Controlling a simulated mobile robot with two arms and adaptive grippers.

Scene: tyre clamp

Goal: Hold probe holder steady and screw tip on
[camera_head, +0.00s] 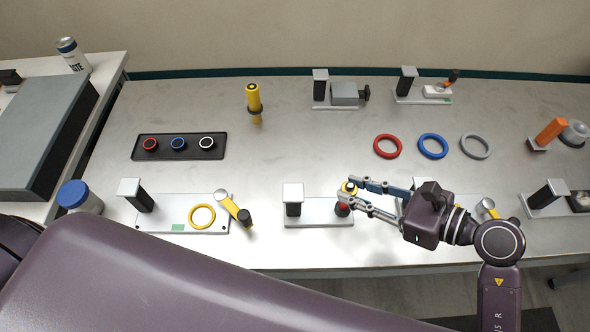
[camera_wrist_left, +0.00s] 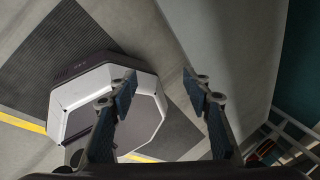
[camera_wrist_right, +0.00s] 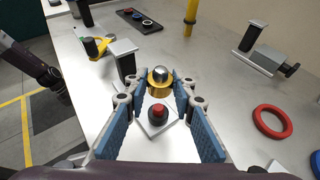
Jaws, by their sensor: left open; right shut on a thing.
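My right gripper (camera_head: 353,193) is shut on a small yellow piece with a silver ball on top, which looks like the tip (camera_wrist_right: 160,76). The fingers hold it from two sides in the right wrist view. A black piece with a red top (camera_wrist_right: 157,115), perhaps the probe holder, stands on a white plate (camera_head: 318,219) close by the held piece. I cannot tell whether the two touch. My left gripper (camera_wrist_left: 160,84) is open and empty, over the floor beside a white and grey octagonal base; it is outside the head view.
White-plate fixtures line the table's front edge, one with a yellow ring (camera_head: 202,216). Red (camera_head: 388,146), blue (camera_head: 433,146) and grey rings lie behind my right arm. A black tray (camera_head: 179,147) and a yellow cylinder (camera_head: 254,97) stand further back. The table's middle is clear.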

